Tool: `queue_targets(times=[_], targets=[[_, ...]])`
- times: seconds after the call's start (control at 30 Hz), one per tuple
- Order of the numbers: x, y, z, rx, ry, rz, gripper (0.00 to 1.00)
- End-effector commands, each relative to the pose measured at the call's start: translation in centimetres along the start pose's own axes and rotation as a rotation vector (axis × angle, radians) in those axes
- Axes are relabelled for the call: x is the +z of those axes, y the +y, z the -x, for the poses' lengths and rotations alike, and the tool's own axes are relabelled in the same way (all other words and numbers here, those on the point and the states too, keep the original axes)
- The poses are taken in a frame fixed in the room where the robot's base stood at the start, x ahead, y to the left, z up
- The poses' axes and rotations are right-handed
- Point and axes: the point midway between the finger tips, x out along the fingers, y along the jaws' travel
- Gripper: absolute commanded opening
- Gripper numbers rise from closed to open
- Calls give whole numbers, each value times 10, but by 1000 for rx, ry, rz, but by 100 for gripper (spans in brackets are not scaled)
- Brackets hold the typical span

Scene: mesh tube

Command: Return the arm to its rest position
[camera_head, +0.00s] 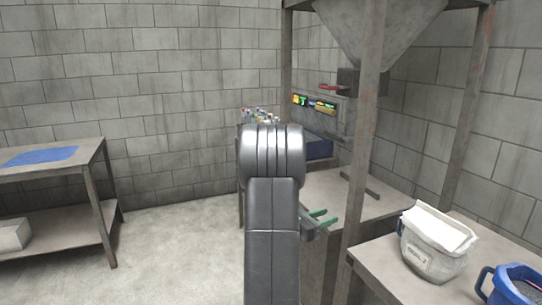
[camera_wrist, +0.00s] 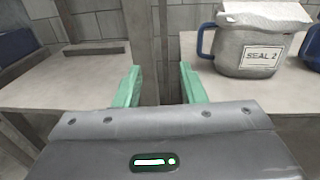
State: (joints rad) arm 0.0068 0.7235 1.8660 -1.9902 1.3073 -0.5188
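My arm rises in the middle of the head view and hides part of the room behind it. My gripper (camera_head: 322,218) shows to the right of the arm, with green fingers. In the wrist view my gripper (camera_wrist: 160,88) has its two green fingers wide apart with nothing between them. It is open and empty. Behind the gap in that view is a grey post, with a bench surface on each side.
A grey container labelled SEAL 2 (camera_head: 433,245) and a blue bucket (camera_head: 511,284) stand on the right bench (camera_head: 385,262). A hopper frame post (camera_head: 364,130) rises close by. A table with a blue mat (camera_head: 41,156) stands left. Open floor (camera_head: 170,250) lies between.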

Motion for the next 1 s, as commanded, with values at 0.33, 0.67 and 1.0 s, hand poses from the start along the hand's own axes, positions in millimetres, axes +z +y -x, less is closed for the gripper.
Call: queue_targets(times=[0.33, 0.67, 1.0], targets=[[-41, 23, 34, 45, -2, 3, 37], [-51, 28, 43, 56, -3, 1, 37], [-51, 26, 43, 55, 1, 0, 37]])
